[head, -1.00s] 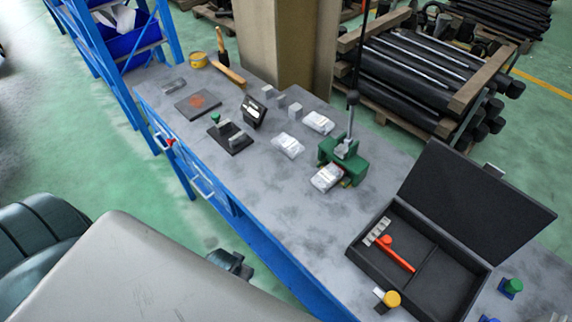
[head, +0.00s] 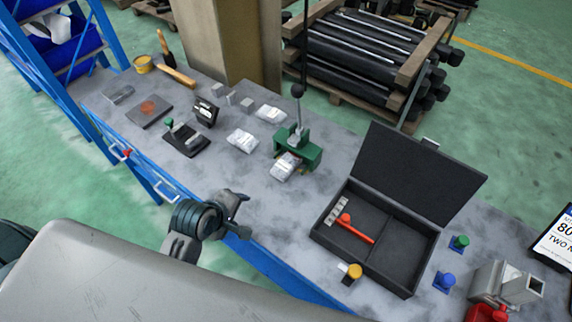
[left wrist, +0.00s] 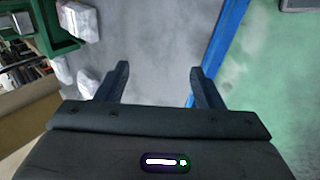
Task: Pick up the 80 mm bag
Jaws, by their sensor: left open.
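Three clear bags with white labels lie on the grey bench in the head view: a back bag (head: 271,114), a middle bag (head: 242,140) and a front bag (head: 285,167) against the green press (head: 310,152). Their size labels are too small to read, so I cannot tell which is the 80 mm one. My left gripper (head: 238,200) is open and empty at the bench's front edge, apart from the bags. In the left wrist view its fingers (left wrist: 160,78) are spread over bare bench, with a white bag (left wrist: 78,20) to the left. My right gripper is out of view.
An open black case (head: 400,240) with a red tool stands right of the press. A partly cut-off card (head: 558,240) reading 80 is at the right edge. Small blocks and black fixtures sit left of the bags. The bench between gripper and bags is clear.

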